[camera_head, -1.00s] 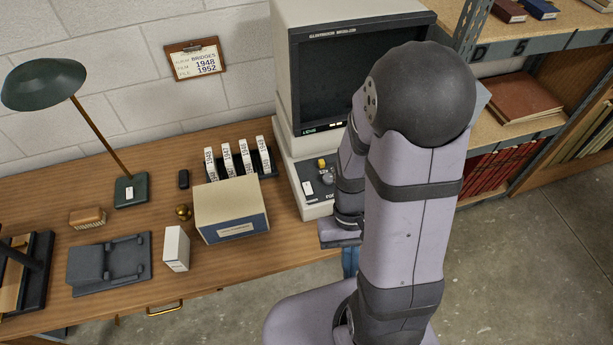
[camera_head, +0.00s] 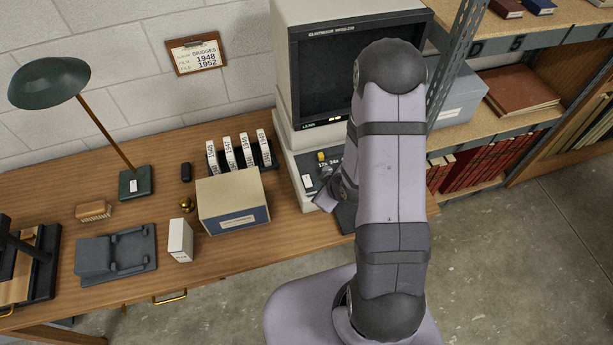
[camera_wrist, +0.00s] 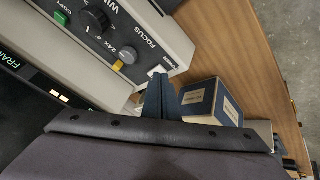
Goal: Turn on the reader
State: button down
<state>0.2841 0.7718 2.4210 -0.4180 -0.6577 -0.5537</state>
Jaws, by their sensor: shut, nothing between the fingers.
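The reader is a pale cabinet (camera_head: 291,50) with a dark screen (camera_head: 335,75), standing at the right end of the desk. Its control panel (camera_head: 301,165) is partly hidden by my arm in the head view. A small white switch (camera_wrist: 157,71) lies by the POWER lettering at the panel's end. My gripper (camera_wrist: 161,77) is shut and empty, its blue fingertips close beside that switch; contact cannot be told. The fingertips are hidden in the head view.
A cream and blue box (camera_head: 232,205) stands left of the panel, close to my fingers in the wrist view. A rack of white film boxes (camera_head: 239,153) is behind it. A desk lamp (camera_head: 50,84) stands left. Shelves (camera_head: 510,130) stand right.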

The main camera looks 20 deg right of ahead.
aim_at(309, 182)
jog(key=w+a+r+n+t, duration=0.1)
jog(key=w+r+n+t, duration=0.2)
jog(key=w+r, duration=0.2)
jog(key=shift+w+a+r+n+t+y, duration=0.15)
jog(key=shift+w+r+n+t+y, duration=0.15)
jog(key=shift+w+r+y, duration=0.1)
jog(key=shift+f, duration=0.15)
jog(key=f+b, duration=0.4)
jog(key=f, duration=0.1)
jog(key=w+f+b, duration=0.1)
jog(key=f+b, duration=0.2)
jog(key=shift+f, duration=0.25)
jog(key=shift+f, duration=0.15)
dwell(1.9)
jog(key=shift+w+f+b, duration=0.1)
jog(key=shift+f+b, duration=0.2)
jog(key=shift+b, duration=0.3)
